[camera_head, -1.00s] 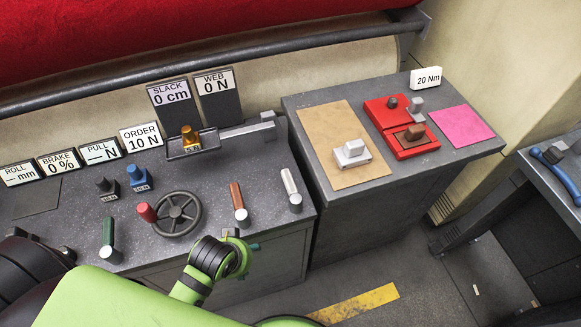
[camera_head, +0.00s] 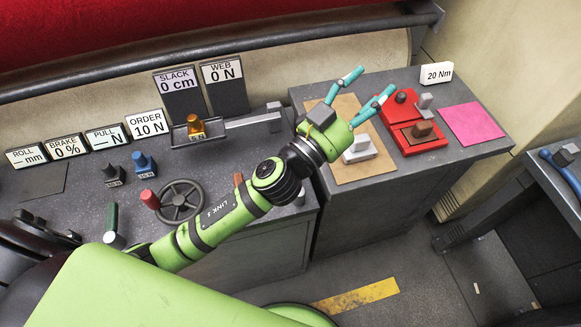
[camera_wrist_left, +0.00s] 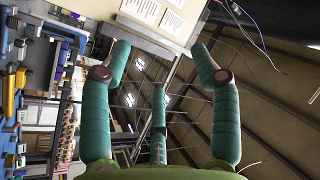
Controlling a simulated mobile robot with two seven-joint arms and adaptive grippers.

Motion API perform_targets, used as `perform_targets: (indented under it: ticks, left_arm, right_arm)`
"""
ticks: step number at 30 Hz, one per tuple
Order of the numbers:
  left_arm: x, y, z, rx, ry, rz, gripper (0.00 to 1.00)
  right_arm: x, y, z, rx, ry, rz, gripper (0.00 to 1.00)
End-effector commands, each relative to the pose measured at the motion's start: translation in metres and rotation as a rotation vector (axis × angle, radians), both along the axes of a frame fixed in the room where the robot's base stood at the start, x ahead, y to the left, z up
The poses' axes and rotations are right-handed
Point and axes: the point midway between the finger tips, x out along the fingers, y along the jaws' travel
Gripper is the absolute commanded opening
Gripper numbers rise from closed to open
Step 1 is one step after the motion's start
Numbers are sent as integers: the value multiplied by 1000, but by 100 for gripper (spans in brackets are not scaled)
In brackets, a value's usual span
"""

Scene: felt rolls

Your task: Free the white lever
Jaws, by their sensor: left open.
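The white lever on the grey console (camera_head: 275,222) is almost wholly hidden behind my left forearm and wrist. Only a bit of its pale base (camera_head: 299,200) seems to show below the wrist. My left gripper (camera_head: 371,84) is open and empty, above the tan sheet on the right-hand table. Its teal fingers are spread and point up and right, away from the lever. In the left wrist view the spread fingers of the gripper (camera_wrist_left: 160,62) have nothing between them. My right gripper is not in view.
A brown lever (camera_head: 238,180), a handwheel (camera_head: 180,202) and a green lever (camera_head: 112,222) stand along the console. A white block with a knob (camera_head: 359,149) sits on the tan sheet (camera_head: 362,173). Red trays (camera_head: 420,146) and a pink sheet (camera_head: 471,124) lie further right.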

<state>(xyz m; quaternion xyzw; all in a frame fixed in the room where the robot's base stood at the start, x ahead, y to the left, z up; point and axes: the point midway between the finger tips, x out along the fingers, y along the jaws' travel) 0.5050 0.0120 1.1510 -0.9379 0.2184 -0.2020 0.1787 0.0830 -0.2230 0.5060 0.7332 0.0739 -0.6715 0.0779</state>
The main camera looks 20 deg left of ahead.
Motion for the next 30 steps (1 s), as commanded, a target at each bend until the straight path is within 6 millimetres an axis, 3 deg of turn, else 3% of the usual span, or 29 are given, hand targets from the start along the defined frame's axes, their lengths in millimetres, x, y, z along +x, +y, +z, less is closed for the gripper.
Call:
perform_targets:
  ticks: [1, 2, 5, 7, 10, 11, 14, 15, 18, 21, 24, 27, 30]
  left_arm:
    - [-9, -29, 14, 60, -106, -124, 62]
    - [-18, -46, 18, 100, -159, -203, 62]
    - [-51, -95, 9, 274, -294, -477, 62]
    - [-73, -117, -16, 434, -341, -663, 62]
    - [-92, -121, -72, 713, -331, -901, 62]
    - [-94, -116, -91, 808, -310, -961, 62]
    - [-86, -76, -154, 1143, -175, -1112, 62]
    - [-78, -51, -174, 1276, -98, -1145, 62]
    - [-54, 17, -206, 1570, 119, -1162, 62]
    - [-33, 77, -215, 1781, 321, -1119, 62]
    - [-21, 116, -214, 1901, 459, -1068, 62]
    - [-16, 134, -214, 1949, 524, -1042, 62]
    - [-16, 136, -222, 1956, 537, -1040, 62]
  right_arm:
    - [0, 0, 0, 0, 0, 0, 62]
    - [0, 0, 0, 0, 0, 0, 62]
    - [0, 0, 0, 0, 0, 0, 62]
    - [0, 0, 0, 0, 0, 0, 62]
    - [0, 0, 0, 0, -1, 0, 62]
    - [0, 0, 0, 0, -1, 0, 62]
    - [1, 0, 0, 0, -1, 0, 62]
    - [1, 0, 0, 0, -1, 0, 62]
    - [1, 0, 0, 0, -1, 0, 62]
    - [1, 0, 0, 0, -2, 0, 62]
    - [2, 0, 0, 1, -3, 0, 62]
    - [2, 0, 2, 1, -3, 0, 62]
    - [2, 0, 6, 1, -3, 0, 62]
